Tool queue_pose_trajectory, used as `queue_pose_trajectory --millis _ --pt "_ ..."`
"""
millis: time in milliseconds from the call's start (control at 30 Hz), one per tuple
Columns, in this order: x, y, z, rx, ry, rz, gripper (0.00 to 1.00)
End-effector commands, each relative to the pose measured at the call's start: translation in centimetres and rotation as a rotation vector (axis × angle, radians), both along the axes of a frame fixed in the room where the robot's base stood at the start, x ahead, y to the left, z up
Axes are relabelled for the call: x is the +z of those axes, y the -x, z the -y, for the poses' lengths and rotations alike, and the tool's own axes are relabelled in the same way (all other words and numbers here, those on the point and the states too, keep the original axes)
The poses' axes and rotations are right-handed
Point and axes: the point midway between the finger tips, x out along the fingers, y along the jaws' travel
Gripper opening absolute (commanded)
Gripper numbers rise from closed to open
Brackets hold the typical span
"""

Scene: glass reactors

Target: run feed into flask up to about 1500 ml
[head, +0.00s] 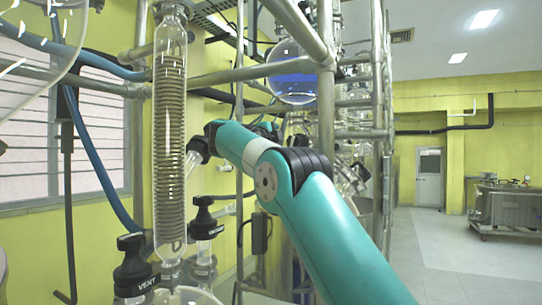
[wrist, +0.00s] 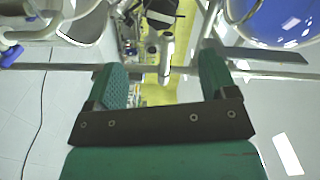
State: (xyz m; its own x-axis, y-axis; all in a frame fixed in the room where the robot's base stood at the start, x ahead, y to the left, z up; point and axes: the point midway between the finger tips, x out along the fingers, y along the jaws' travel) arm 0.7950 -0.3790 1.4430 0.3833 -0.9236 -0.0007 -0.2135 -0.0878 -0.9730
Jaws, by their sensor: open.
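A round glass vessel (head: 292,82) holding blue liquid hangs in the metal frame at upper centre; a blue-filled vessel (wrist: 283,22) also shows at the upper right of the wrist view. Its volume marks are not readable. My gripper (wrist: 161,68) is open, with its two green fingers wide apart. A pale valve-like part (wrist: 165,58) appears between the fingers, beyond them; I see no contact. In the head view my teal arm reaches up and left, and its fingers cannot be made out. Another glass vessel's top (head: 187,296) shows at the bottom edge, its contents mostly hidden.
A tall coiled glass condenser (head: 170,130) stands at left. A black cap marked VENT (head: 133,265) and a black-knobbed valve (head: 204,222) stand below it. Metal frame pipes (head: 327,110) cross around my arm. Open floor (head: 460,260) lies to the right.

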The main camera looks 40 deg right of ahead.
Motion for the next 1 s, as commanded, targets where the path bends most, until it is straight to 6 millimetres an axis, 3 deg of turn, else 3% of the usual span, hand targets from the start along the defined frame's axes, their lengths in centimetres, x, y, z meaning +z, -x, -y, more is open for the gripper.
queue_pose_trajectory --millis 200,667,1000 --pt "-0.1 1.0 -2.5 0.001 -0.001 0.001 0.78" --pt "0.4 1.1 -2.8 -0.002 0.007 -0.018 0.78" --pt "1.6 1.0 -2.9 -0.009 0.163 -0.406 0.78"
